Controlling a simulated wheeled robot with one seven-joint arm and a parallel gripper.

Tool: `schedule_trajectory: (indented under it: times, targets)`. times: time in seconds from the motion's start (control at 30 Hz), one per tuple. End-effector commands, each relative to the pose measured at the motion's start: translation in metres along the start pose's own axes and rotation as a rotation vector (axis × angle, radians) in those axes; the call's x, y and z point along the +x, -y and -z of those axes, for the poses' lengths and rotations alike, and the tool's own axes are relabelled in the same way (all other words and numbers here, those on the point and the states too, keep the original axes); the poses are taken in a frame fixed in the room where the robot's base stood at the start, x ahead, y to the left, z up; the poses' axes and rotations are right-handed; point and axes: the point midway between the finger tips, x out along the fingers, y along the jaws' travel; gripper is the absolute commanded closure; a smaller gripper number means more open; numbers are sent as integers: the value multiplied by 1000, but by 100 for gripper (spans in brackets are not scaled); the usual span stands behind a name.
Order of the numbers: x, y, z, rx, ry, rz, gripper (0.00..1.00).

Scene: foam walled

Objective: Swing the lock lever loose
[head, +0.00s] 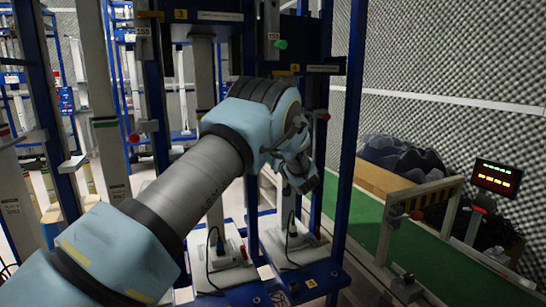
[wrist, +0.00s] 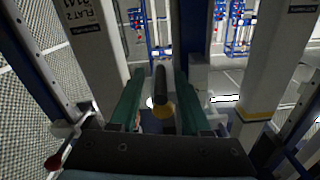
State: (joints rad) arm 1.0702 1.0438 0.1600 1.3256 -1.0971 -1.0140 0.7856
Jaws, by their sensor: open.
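My gripper (wrist: 160,84) shows in the wrist view with its two green fingers apart. A dark upright rod with a yellow-orange end (wrist: 163,110) shows between them; I cannot tell whether it touches either finger or how deep it lies. A lever with a dark red knob (wrist: 53,162) shows at the lower left of the wrist view, outside the fingers. In the head view, my gripper (head: 302,183) is by the blue rack, its fingers hard to make out. A red-knobbed lever (head: 322,115) is on the post above and right of it. I cannot tell which lever is the lock lever.
Blue rack posts (head: 345,140) stand close on the right of my arm. More red-knobbed levers show at the left (head: 134,138) and on a striped gate (head: 415,213). A green knob (head: 281,44) is above. White fixtures (head: 290,238) stand on the low blue shelf.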

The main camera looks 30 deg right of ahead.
Motion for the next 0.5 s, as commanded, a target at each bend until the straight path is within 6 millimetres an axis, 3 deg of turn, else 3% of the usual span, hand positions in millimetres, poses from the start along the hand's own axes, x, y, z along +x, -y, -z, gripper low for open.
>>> schedule_trajectory:
  times: [0.27, 0.5]
  targets:
    - [1, 0, 0, 0, 0, 0, 54]
    - [1, 0, 0, 0, 0, 0, 81]
